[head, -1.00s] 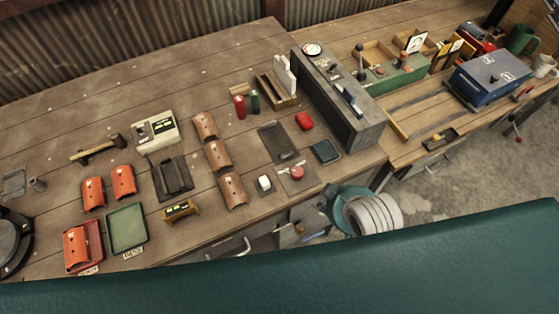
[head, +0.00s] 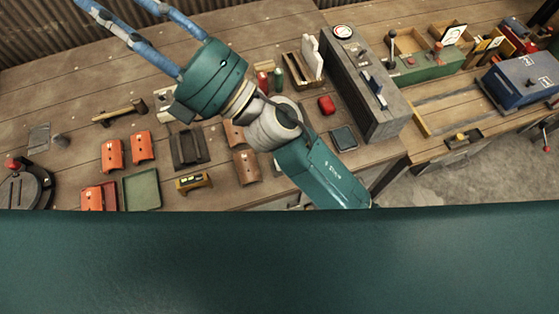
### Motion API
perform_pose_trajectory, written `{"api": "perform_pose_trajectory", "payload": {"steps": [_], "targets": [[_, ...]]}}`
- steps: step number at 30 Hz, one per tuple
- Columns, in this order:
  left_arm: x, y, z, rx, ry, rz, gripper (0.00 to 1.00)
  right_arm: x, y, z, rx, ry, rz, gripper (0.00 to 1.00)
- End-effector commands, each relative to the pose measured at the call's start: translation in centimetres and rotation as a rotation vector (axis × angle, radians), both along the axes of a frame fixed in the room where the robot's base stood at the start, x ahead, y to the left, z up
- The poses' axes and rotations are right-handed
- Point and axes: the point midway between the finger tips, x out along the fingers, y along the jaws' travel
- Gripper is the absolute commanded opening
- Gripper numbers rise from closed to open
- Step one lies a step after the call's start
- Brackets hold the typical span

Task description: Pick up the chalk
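I cannot make out any chalk for certain. A small white block, possibly the chalk, shows near the bench's front edge in the earlier head view. That spot is now hidden behind one of my arms, which reaches across the bench (head: 80,75) from lower centre to upper left. Two blue banded tubes run from this arm out past the top left edge. I cannot tell which arm it is. No gripper fingertips show clearly in the head view.
Orange curved plates (head: 112,154), a green tray (head: 142,189), a hammer (head: 119,112) and a yellow-black block (head: 193,182) lie at left. A red item (head: 326,105) and dark pad (head: 343,138) lie right of the arm. A grey raised unit (head: 375,100) stands beyond them.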

Motion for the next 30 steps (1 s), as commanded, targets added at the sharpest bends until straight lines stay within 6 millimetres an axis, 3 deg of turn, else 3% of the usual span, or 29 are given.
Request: {"api": "perform_pose_trajectory", "payload": {"steps": [1, 2, 3, 5, 7, 10, 13, 15, 16, 18, 22, 25, 30], "targets": [[0.1, 0.0, 0.1, 0.001, -0.001, -0.001, 0.4, -4.3, 3.6, 0.2, -0.086, -0.174, 0.102, 0.33], [0.1, 0.1, 0.1, 0.001, -0.002, -0.001, 0.4, -7.0, 5.5, -0.5, -0.143, -0.278, 0.166, 0.33], [0.2, 0.1, 0.1, 0.001, -0.002, -0.001, 0.4, -10.5, 7.6, -2.0, -0.224, -0.415, 0.25, 0.33], [0.2, 0.1, 0.1, 0.0, -0.003, -0.001, 0.4, -15.3, 9.8, -5.6, -0.355, -0.618, 0.38, 0.33], [0.3, 0.1, 0.2, 0.001, -0.004, -0.001, 0.4, -19.6, 10.9, -11.4, -0.525, -0.844, 0.536, 0.33], [0.3, 0.1, 0.3, 0.001, -0.004, -0.001, 0.4, -22.1, 9.4, -21.3, -0.806, -1.139, 0.763, 0.33], [0.3, 0.1, 0.3, 0.001, -0.005, -0.001, 0.4, -19.9, 4.5, -30.4, -1.133, -1.385, 0.99, 0.33], [0.4, 0.1, 0.4, 0.001, -0.005, -0.001, 0.4, -16.1, -0.2, -34.7, -1.382, -1.506, 1.136, 0.33], [0.4, 0.1, 0.4, 0.001, -0.005, -0.001, 0.4, -14.3, -2.3, -35.9, -1.487, -1.545, 1.194, 0.33], [0.4, 0.1, 0.4, 0.001, -0.006, -0.001, 0.4, -10.1, -6.7, -37.1, -1.711, -1.597, 1.306, 0.33], [0.5, 0.1, 0.4, 0.002, -0.007, -0.001, 0.4, -4.5, -12.5, -36.6, -2.021, -1.608, 1.437, 0.33], [0.5, 0.1, 0.4, 0.001, -0.007, 0.0, 0.4, -2.5, -14.7, -35.8, -2.145, -1.594, 1.484, 0.33], [0.5, 0.1, -0.4, 0.001, -0.008, 0.0, 0.4, -1.8, -15.9, -36.8, -2.185, -1.582, 1.502, 0.33]]}}
